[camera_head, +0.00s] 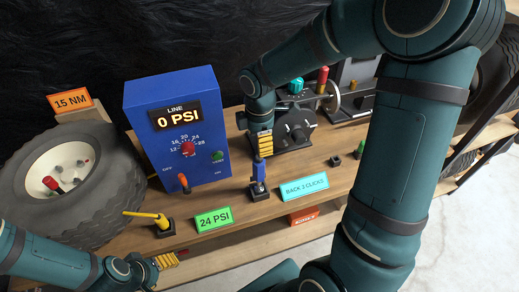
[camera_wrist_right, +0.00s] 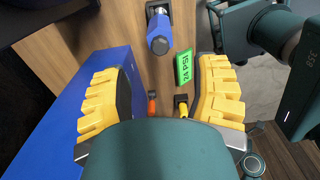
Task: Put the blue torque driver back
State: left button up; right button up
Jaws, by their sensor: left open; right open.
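The blue torque driver (camera_head: 259,171) stands roughly upright at a small dark holder (camera_head: 259,191) on the wooden bench. In the right wrist view its blue handle (camera_wrist_right: 160,36) shows ahead of the fingers, with the dark holder behind it. My right gripper (camera_head: 263,144) is open just above the driver; its yellow fingers are spread wide in the wrist view (camera_wrist_right: 162,78), with nothing gripped between them. My left gripper (camera_head: 168,260) is low at the lower left, in front of the bench edge, away from the driver. Its finger gap is hard to see.
A blue gauge box (camera_head: 178,120) reading 0 PSI stands left of the driver. A green 24 PSI sign (camera_head: 214,218), a cyan BACK 2 CLICKS sign (camera_head: 304,188) and a yellow-handled tool (camera_head: 147,216) are near the front edge. A dark dial unit (camera_head: 293,130) stands behind right. A wheel (camera_head: 65,180) is left.

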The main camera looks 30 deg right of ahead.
notch_tip(320, 180, up, 4)
jog(key=s+a+f+m+t+y, duration=0.1)
jog(key=s+a+f+m, duration=0.3)
jog(key=a+f+m, duration=0.4)
jog(key=s+a+f+m+y, duration=0.2)
jog(key=s+a+f+m, duration=0.3)
jog(key=f, duration=1.2)
jog(key=a+m, duration=0.4)
jog(key=shift+s+a+t+y+p, duration=0.2)
jog(key=shift+a+t+y+p, duration=0.1)
jog(key=shift+t+y, duration=0.1)
jog(key=shift+r, duration=0.1)
